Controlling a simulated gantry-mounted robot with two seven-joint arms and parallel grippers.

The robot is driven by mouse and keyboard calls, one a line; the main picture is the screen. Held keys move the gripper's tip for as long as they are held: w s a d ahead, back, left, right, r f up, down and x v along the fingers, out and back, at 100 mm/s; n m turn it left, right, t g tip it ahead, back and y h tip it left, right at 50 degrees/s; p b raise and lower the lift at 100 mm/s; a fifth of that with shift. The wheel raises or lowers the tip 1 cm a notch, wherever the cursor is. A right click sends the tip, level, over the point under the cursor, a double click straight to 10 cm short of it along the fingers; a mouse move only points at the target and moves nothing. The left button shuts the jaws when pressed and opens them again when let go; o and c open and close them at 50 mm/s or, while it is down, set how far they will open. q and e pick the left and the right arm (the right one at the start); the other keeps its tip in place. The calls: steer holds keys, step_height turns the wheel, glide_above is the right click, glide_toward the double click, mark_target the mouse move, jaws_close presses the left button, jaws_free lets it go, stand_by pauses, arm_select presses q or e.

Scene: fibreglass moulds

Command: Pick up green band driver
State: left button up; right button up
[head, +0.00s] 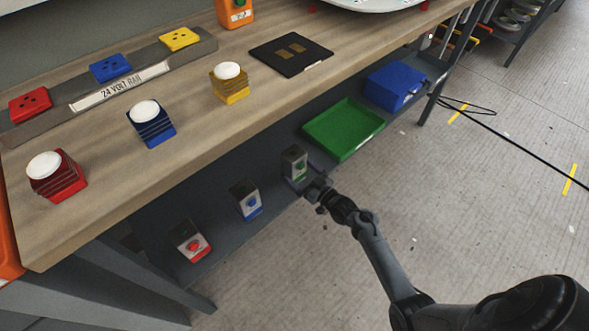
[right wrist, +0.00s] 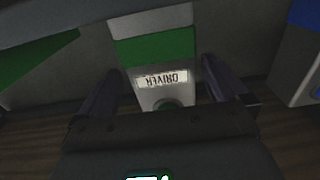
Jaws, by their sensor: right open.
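The green band driver (head: 295,160) is a grey-white block with a green band, upright on the lower shelf under the workbench. In the right wrist view it (right wrist: 155,46) fills the upper middle, its DRIVER label upside down. My right gripper (head: 303,180) is at the shelf's front edge, close against the driver's near side. In the wrist view its two dark fingers (right wrist: 161,68) are open, one on each side of the driver, with visible gaps. Whether the fingers touch it lower down is hidden. My left gripper is not in view.
A blue band driver (head: 246,200) and a red band driver (head: 190,242) stand to the left on the same shelf. A green tray (head: 345,130) and a blue bin (head: 395,86) lie to the right. The workbench top (head: 190,160) overhangs the shelf.

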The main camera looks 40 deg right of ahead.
mark_target(300, 173)
steer(key=w+b, duration=0.1)
steer(key=w, duration=0.2)
steer(key=shift+w+a+f+b, duration=0.1)
steer(key=shift+w+a+b, duration=0.1)
steer(key=shift+b, duration=0.2)
steer(key=shift+w, duration=0.25)
steer(key=shift+s, duration=0.1)
steer(key=shift+c, duration=1.1)
steer(key=c, duration=1)
